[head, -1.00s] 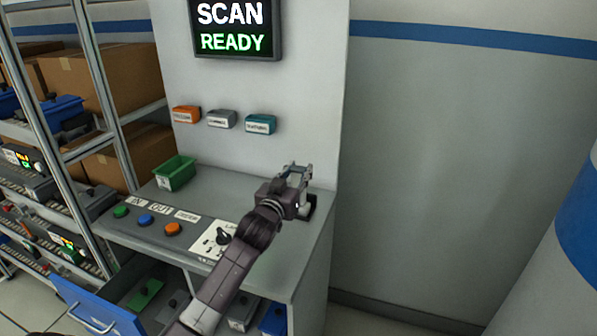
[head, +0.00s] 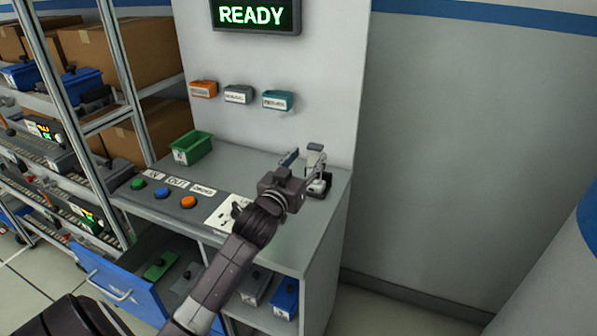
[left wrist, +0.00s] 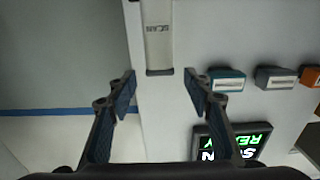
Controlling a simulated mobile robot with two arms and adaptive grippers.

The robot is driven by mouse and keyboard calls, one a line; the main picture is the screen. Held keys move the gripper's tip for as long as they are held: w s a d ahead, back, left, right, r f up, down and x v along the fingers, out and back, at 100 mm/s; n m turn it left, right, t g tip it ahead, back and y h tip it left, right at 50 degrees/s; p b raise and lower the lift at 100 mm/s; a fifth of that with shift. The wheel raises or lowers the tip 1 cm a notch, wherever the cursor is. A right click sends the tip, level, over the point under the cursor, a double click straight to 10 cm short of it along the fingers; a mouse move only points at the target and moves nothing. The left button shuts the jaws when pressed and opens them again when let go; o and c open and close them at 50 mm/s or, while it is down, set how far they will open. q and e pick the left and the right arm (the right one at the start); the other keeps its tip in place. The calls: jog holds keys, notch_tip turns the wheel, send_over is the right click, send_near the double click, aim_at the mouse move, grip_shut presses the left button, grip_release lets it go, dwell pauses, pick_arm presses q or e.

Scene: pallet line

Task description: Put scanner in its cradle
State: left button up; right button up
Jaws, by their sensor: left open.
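The scanner (head: 315,158) is a pale grey upright piece with a darker top, at the right end of the counter. Its lower end is at the dark cradle (head: 325,190); the gripper partly hides how it sits there. In the left wrist view the scanner (left wrist: 158,42) shows its SCAN label, just beyond the fingertips and between their lines. My left gripper (head: 307,165) is open, its fingers spread and empty; the left wrist view shows clear gaps around its fingertips (left wrist: 160,84). My right gripper is not in view.
The counter (head: 290,235) holds a green bin (head: 192,148) and several coloured buttons. Small labelled boxes (head: 239,94) hang on the back panel below a READY screen (head: 255,15). A blue drawer (head: 110,280) stands open at lower left. Shelves with cartons stand left.

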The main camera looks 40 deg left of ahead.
pick_arm(q)
jog(key=v, duration=0.6)
jog(key=shift+w+b, duration=0.1)
jog(key=shift+b, duration=0.2)
